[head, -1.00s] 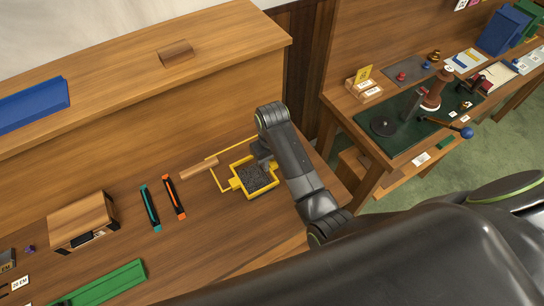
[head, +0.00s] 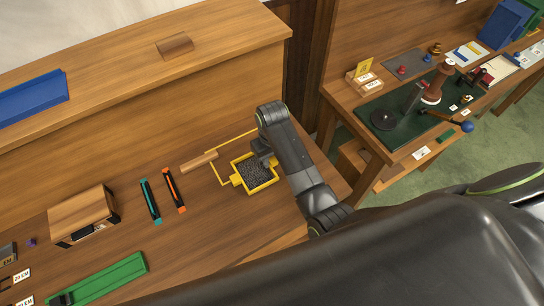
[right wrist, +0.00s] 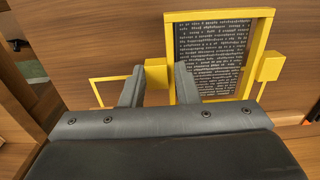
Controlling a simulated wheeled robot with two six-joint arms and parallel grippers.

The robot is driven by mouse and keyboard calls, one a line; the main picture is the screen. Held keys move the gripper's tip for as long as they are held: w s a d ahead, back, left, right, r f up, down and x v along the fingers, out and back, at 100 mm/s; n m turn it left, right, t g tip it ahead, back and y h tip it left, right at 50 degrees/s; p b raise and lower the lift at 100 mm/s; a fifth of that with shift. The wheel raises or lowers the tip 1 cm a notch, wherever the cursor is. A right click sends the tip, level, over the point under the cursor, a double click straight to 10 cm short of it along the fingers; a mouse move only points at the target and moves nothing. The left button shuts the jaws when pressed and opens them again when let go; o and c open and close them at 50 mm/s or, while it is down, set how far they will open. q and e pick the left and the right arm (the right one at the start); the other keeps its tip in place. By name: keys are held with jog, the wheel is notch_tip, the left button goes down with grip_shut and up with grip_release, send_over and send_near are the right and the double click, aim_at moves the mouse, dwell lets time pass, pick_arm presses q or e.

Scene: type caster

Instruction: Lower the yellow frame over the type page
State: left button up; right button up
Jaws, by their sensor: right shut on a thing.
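The yellow frame (head: 263,187) is a small rectangle with block-like tabs on its sides. In the head view it surrounds the dark grey type page (head: 256,172) on the wooden bench. The right wrist view shows the page (right wrist: 208,60) inside the frame's yellow border (right wrist: 265,42), with rows of pale letters. My right gripper (head: 264,158) is at the frame's far right side. Its two fingers (right wrist: 158,88) are shut on a yellow tab (right wrist: 156,70). I cannot tell whether the frame rests on the bench or hangs slightly above it. My left gripper is not in view.
A thin yellow outline (head: 216,178) lies behind the frame. A wooden roller-like piece (head: 199,162), an orange bar (head: 174,190) and a teal bar (head: 150,201) lie to the left. A wooden box (head: 84,214) and green tray (head: 106,278) stand further left. A second table is at right.

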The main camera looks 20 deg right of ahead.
jog(key=shift+f, duration=0.45)
dwell(0.3)
jog(key=o, duration=1.1)
jog(key=shift+o, duration=0.2)
